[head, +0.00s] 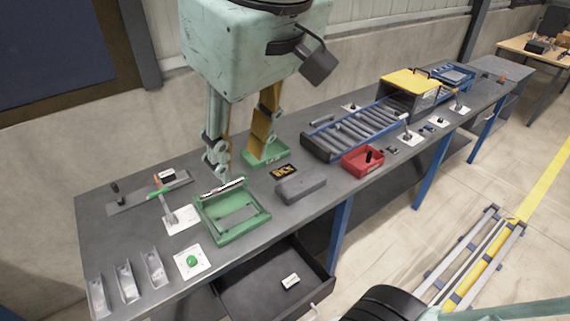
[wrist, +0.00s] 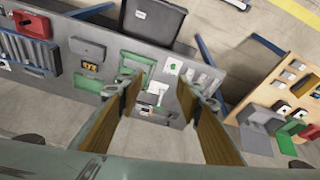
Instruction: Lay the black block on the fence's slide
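A long flat grey rail (head: 135,198), which looks like the fence, lies at the back left of the bench in the head view. A black upright knob (head: 115,191) stands at its left end. A small black block with a white label (head: 167,174) is near its right end; I cannot tell whether it rests on the rail. Another small black piece (head: 371,157) shows in the red bin (head: 358,166). My gripper (head: 241,150) is above the bench, behind the green tray. Its two fingers are wide apart and empty, as the wrist view (wrist: 160,115) also shows.
A green tray (head: 232,233) and a smaller green bin (head: 265,155) are near my gripper. A grey block (head: 301,188) lies right of the tray. A lever on a white plate (head: 178,216) stands before the rail. A roller conveyor (head: 350,137) occupies the right.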

